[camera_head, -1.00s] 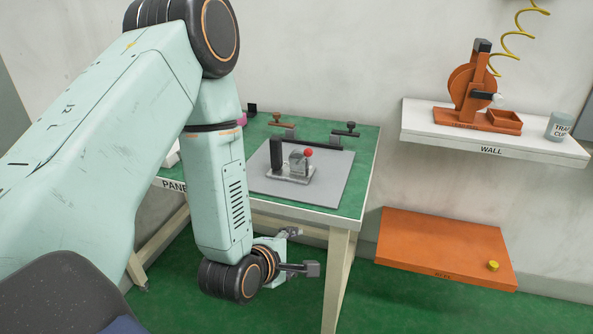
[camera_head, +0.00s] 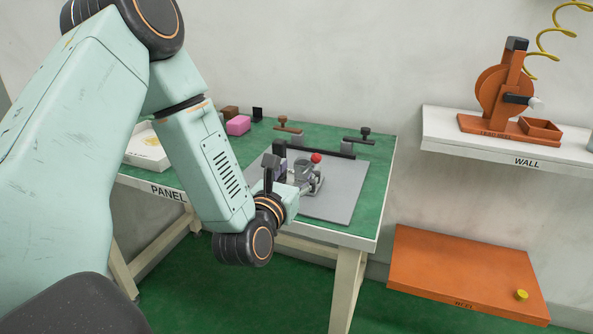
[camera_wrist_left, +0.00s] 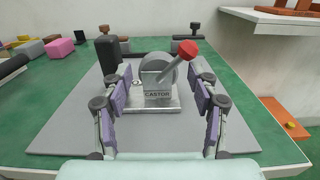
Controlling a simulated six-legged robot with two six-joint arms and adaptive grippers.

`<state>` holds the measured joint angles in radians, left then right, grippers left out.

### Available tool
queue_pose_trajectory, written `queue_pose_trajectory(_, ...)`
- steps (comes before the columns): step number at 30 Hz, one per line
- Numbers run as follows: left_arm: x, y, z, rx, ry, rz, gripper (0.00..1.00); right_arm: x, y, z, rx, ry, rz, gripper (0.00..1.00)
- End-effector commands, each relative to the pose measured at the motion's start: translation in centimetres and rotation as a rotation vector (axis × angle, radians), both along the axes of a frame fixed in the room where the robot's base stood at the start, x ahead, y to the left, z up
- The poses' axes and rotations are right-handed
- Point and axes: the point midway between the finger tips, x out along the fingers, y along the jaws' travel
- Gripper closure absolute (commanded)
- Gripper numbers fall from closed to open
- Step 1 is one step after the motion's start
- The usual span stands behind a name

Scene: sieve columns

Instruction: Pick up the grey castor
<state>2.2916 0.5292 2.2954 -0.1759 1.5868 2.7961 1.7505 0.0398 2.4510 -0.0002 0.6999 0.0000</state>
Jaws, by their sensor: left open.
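The grey castor (camera_wrist_left: 157,80) stands upright on a metal plate on the grey mat (camera_wrist_left: 72,128), with a label reading CASTOR on its front and a red-knobbed lever leaning right. In the head view the castor (camera_head: 309,178) is partly hidden behind my left gripper (camera_head: 284,172). In the left wrist view my left gripper (camera_wrist_left: 160,100) is open, its purple-padded fingers to either side of the castor in the picture. The castor appears ahead between them, with no visible contact. My right gripper is out of view.
The green table (camera_head: 383,185) holds a dark post, clamps, a pink block (camera_head: 238,125) and a white tray (camera_head: 148,150). A white wall shelf (camera_head: 470,146) carries an orange device (camera_head: 500,95). An orange panel (camera_head: 455,265) with a yellow knob (camera_head: 521,295) lies lower right.

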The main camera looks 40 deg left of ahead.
Motion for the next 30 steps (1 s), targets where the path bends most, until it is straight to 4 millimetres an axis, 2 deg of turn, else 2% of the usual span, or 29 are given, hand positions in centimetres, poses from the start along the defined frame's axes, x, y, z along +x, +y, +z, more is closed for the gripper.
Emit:
queue_pose_trajectory(9,3.7,1.1,-1.7,0.003,0.000,0.000,0.40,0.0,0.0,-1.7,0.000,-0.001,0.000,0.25)
queue_pose_trajectory(13,5.3,1.5,-1.6,0.003,0.001,0.000,0.40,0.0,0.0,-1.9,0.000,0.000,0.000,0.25)
queue_pose_trajectory(22,6.0,1.7,-1.5,0.000,0.003,0.000,0.40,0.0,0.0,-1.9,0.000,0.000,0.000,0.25)
queue_pose_trajectory(30,6.0,1.7,-1.5,0.001,0.003,0.000,0.61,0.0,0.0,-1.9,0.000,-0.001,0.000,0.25)
